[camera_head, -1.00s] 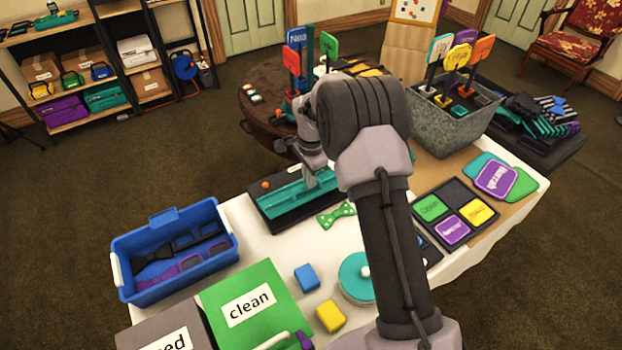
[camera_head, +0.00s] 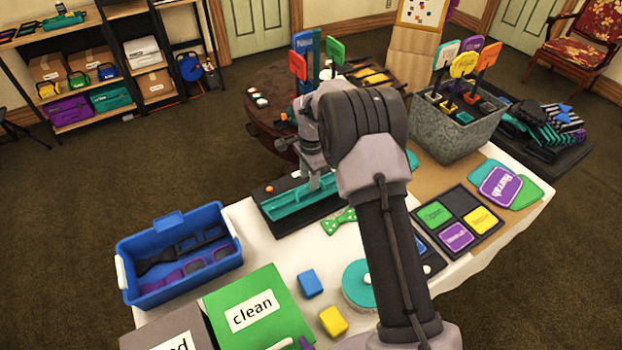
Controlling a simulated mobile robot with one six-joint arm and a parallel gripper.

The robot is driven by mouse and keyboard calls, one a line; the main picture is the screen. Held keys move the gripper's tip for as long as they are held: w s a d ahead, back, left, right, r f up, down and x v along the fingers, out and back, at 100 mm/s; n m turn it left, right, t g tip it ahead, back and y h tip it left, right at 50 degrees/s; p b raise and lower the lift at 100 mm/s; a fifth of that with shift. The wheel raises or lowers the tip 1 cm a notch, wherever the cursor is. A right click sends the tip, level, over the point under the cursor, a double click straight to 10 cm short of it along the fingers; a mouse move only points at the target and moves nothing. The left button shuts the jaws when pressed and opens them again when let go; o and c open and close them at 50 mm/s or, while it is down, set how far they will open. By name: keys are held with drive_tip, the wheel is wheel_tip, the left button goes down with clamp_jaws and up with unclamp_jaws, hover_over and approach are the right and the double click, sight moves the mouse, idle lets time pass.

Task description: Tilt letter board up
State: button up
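A long teal panel (camera_head: 285,206) lies on a black base (camera_head: 292,226) on the white-covered table, with an orange knob (camera_head: 269,189) at its back left. It may be the letter board; no letters can be made out on it. My gripper (camera_head: 322,182) points down at the panel's right part, behind my arm's dark links. The fingers look to be at or just above the panel; contact and finger gap cannot be made out. A small white board with coloured marks (camera_head: 417,11) stands on a cardboard-coloured stand at the back.
A grey tub of paddles (camera_head: 462,134) stands right. A round brown table (camera_head: 262,103) is behind.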

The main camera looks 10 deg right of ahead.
drive_tip(key=shift+s+d, duration=0.1)
drive_tip(key=shift+s, duration=0.05)
idle(0.4)
wheel_tip(320, 180, up, 17)
drive_tip(key=s+p, duration=0.1)
drive_tip(key=p, duration=0.4)
drive_tip(key=shift+d+r, duration=0.2)
drive_tip(key=shift+s, duration=0.1)
drive_tip(key=s+a+r+n+t+b, duration=0.2)
drive_tip(key=s+r+n+b, duration=0.15)
drive_tip(key=s+r, duration=0.9)
drive_tip(key=s+a+f+n+t+y+b, duration=0.1)
drive_tip(key=s+n, duration=0.2)
drive_tip(key=s, duration=0.8)
drive_tip(key=s+a+f+n+t, duration=0.1)
drive_tip(key=s+f+n+t, duration=0.1)
drive_tip(key=s, duration=0.9)
drive_tip(key=shift+s+n+y+b, duration=0.4)
drive_tip(key=shift+n, duration=0.35)
